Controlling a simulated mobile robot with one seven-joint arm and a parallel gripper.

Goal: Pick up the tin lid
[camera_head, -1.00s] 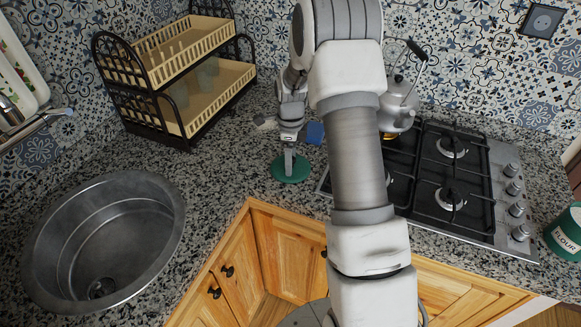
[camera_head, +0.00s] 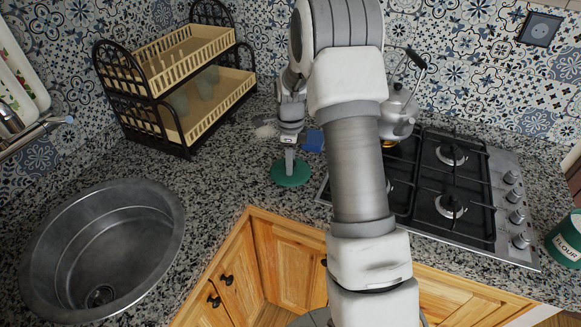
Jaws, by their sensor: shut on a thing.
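The tin lid (camera_head: 291,175) is a round green disc at the counter's inner corner, between the sink and the stove. My gripper (camera_head: 289,158) points down over it and is shut on its raised middle part. The fingertips are small in this view, and I cannot tell whether the lid touches the counter or is slightly above it. A green flour tin (camera_head: 567,240) stands at the far right edge, partly cut off.
A dark-framed dish rack (camera_head: 185,95) stands behind left. A metal sink (camera_head: 105,250) is at front left. The gas stove (camera_head: 445,190) with a kettle (camera_head: 397,110) is to the right, behind my arm. A blue item (camera_head: 313,140) lies behind the lid.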

